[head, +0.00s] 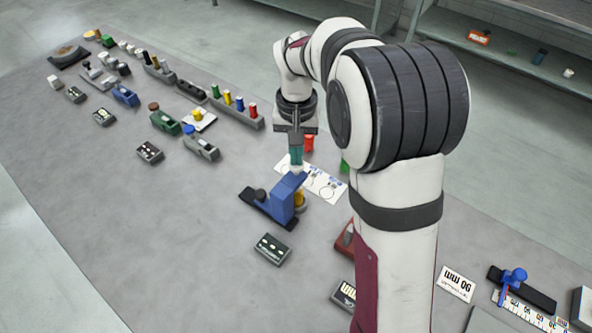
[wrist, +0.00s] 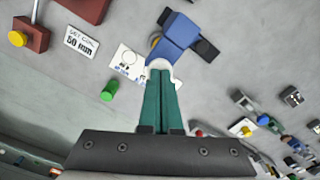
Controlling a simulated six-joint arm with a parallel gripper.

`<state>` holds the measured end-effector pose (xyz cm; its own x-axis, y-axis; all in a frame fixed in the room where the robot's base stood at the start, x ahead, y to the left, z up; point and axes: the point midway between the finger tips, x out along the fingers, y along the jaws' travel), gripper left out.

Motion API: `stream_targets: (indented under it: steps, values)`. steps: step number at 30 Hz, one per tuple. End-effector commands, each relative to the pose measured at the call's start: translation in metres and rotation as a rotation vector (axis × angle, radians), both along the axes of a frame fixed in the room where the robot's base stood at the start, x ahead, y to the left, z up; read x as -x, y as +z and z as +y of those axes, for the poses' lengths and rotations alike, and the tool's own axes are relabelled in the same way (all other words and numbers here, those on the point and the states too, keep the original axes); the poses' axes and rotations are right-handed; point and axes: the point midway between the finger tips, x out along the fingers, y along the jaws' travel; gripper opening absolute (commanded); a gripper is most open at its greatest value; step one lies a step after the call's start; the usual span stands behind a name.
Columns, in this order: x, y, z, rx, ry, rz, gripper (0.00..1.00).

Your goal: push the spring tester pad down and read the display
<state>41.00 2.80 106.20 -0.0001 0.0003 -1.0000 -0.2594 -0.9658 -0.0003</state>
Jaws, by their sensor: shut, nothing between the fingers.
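A blue device (head: 286,197) on a black base (head: 253,196) stands mid-mat, with a yellow part beside its body; it looks like the spring tester. A pale pad (head: 293,170) shows at its top. My gripper (head: 296,164) has its teal fingers shut and empty, pointing down over the pad. In the wrist view the fingertips (wrist: 161,74) overlap the round white pad (wrist: 159,63), in front of the blue body (wrist: 180,31); I cannot tell whether they touch it. A small dark display box (head: 272,249) lies in front of the device, its reading too small to make out.
A white card with ring drawings (head: 322,183) lies just behind the device. A green cylinder (wrist: 109,91) stands near the card. Several carriers and dark boxes fill the mat's far left. The mat (head: 150,225) is clear to the left of the device.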

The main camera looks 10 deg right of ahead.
Motion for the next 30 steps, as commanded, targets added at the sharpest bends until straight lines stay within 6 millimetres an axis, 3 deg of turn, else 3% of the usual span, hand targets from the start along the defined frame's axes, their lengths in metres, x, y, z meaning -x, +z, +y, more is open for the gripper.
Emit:
stream_targets:
  steps: [30]
  values:
    - [0.000, -0.015, 0.000, 0.001, 0.001, 0.000, 0.00]
